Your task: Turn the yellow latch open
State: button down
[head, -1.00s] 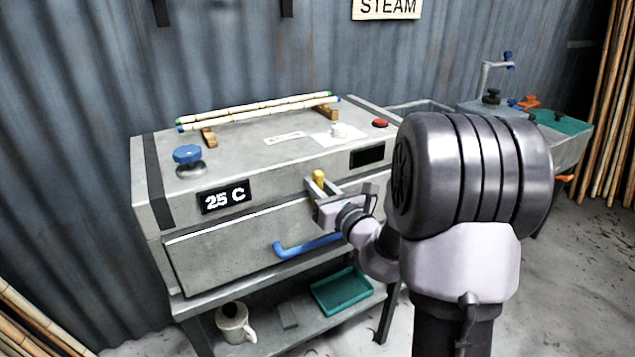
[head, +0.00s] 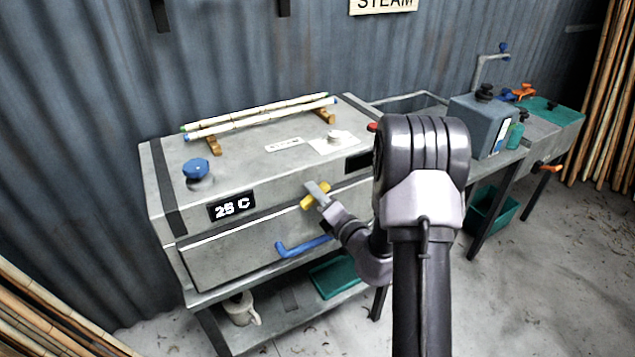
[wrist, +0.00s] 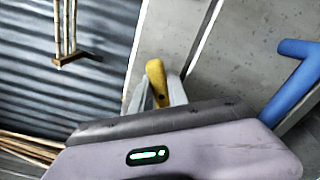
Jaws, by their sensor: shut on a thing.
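The yellow latch (head: 307,203) is on the front of the grey steam box (head: 285,217), near the upper edge of its front door. It lies slanted, one end lower left and the other upper right. My gripper (head: 317,192) is shut on the latch, and a grey finger crosses in front of its middle. In the wrist view the yellow latch (wrist: 156,80) stands between the two grey fingers of my gripper (wrist: 158,95). The latch's base is hidden behind the gripper.
A blue handle (head: 300,246) sits on the door just below my gripper. Canes (head: 260,117) lie on wooden rests on the box top, with a blue knob (head: 195,168) at the left. A teal tray (head: 335,277) is on the shelf below. Another bench stands at right.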

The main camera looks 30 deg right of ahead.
jog(key=m+p, duration=0.3)
jog(key=shift+r, duration=0.1)
jog(key=shift+d+f+m+p, duration=0.1)
jog(key=shift+f+m+p, duration=0.1)
jog(key=shift+m+p, duration=1.25)
jog(key=shift+f+m, duration=0.1)
jog(key=shift+m, duration=0.15)
jog(key=c, duration=1.3)
grip_release()
jog(key=shift+f, duration=0.15)
